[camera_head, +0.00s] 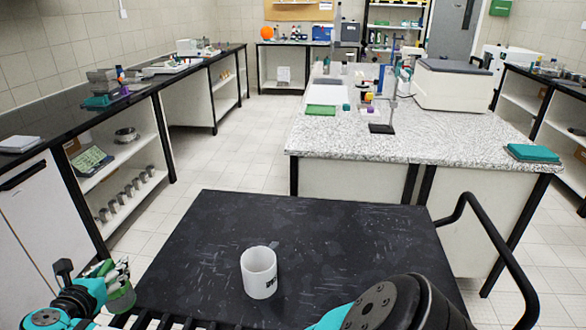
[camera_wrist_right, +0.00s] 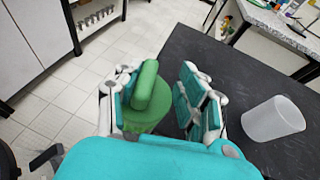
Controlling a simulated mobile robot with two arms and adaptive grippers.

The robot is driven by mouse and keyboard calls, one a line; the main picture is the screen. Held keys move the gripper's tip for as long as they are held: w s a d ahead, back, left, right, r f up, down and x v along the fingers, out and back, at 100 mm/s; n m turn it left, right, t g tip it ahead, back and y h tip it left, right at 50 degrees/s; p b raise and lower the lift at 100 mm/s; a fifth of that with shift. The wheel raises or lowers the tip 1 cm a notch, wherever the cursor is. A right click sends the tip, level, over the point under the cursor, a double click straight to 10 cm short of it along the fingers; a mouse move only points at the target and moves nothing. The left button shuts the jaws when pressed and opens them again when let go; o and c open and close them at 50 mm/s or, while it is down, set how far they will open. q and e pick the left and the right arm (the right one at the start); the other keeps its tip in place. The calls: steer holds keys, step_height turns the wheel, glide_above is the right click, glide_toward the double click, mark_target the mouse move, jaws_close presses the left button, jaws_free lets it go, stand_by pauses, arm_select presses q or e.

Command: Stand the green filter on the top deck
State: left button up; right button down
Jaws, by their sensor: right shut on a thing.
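The green filter, a translucent green piece with a thick raised grip, shows at the lower left in the head view (camera_head: 122,300) and in the middle of the right wrist view (camera_wrist_right: 148,85). My right gripper (camera_head: 113,272) is shut on it, and the fingers partly hide it. They hold it beside the left edge of the top deck, outside its surface. The top deck (camera_head: 330,225) is a black, scuffed cart top. My left gripper is in neither view.
A white mug (camera_head: 258,272) stands upright on the deck, right of my gripper; it also shows in the wrist view (camera_wrist_right: 273,120). A black handle rail (camera_head: 500,250) curves along the right. A speckled bench (camera_head: 440,135) stands behind. The deck's middle and back are clear.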

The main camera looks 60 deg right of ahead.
steer(key=shift+w+d, duration=0.15)
steer(key=shift+w, duration=0.05)
steer(key=shift+r, duration=0.1)
steer(key=shift+s+d+r+p, duration=0.2)
steer(key=shift+s+d+p, duration=0.1)
steer(key=shift+s+d, duration=0.2)
steer(key=s+d+f+p, duration=0.1)
steer(key=d+f, duration=0.1)
steer(key=d, duration=0.5)
steer(key=s+d+f+p, duration=0.1)
steer(key=s+d+f, duration=0.1)
steer(key=d, duration=0.5)
steer(key=shift+f+p, duration=0.4)
steer(key=shift+f, duration=0.2)
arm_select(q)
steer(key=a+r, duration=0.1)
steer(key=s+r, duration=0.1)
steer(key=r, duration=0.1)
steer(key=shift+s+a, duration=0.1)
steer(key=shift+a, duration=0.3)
arm_select(e)
steer(key=c, duration=0.8)
jaws_free()
steer(key=shift+s, duration=0.1)
steer(key=shift+o, duration=0.2)
